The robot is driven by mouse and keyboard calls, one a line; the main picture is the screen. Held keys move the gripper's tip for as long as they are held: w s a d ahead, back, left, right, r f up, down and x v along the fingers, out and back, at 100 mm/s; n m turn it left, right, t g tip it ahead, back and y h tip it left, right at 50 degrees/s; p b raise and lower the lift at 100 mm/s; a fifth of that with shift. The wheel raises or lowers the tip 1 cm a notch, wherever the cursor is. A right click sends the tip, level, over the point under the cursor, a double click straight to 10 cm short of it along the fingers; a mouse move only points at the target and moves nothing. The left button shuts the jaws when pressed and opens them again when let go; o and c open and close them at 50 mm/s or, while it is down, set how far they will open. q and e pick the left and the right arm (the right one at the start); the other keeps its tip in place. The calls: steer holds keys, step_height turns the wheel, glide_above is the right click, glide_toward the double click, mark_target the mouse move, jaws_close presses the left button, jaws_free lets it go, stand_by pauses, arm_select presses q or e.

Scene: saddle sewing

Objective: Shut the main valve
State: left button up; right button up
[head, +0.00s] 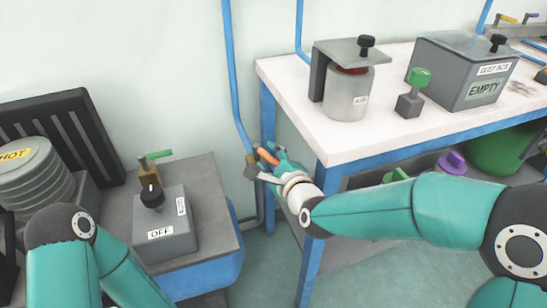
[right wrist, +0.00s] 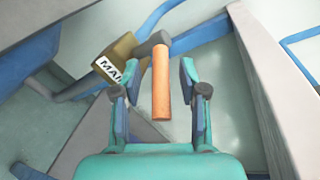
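The main valve is a brass-coloured block (right wrist: 117,60) with a white label reading "MAI", the rest of it cut off from sight. It sits on a blue pipe and has an orange lever handle (right wrist: 161,85). In the head view, the valve handle (head: 267,155) shows beside the table's left end. My right gripper (head: 277,163) is at the handle. In the right wrist view, my right gripper (right wrist: 159,72) is open, with one finger on each side of the handle and a gap on both sides. My left gripper is out of view; only part of its arm shows.
A white-topped table with a blue frame (head: 285,85) stands close to the right of the valve. The blue pipe (head: 232,80) runs up the wall.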

steer(key=shift+s+r, duration=0.1)
steer(key=shift+s+d+r, duration=0.1)
steer(key=shift+s+d, duration=0.05)
steer(key=shift+s, duration=0.1)
steer(key=v, duration=1.1)
steer(key=shift+s, duration=0.1)
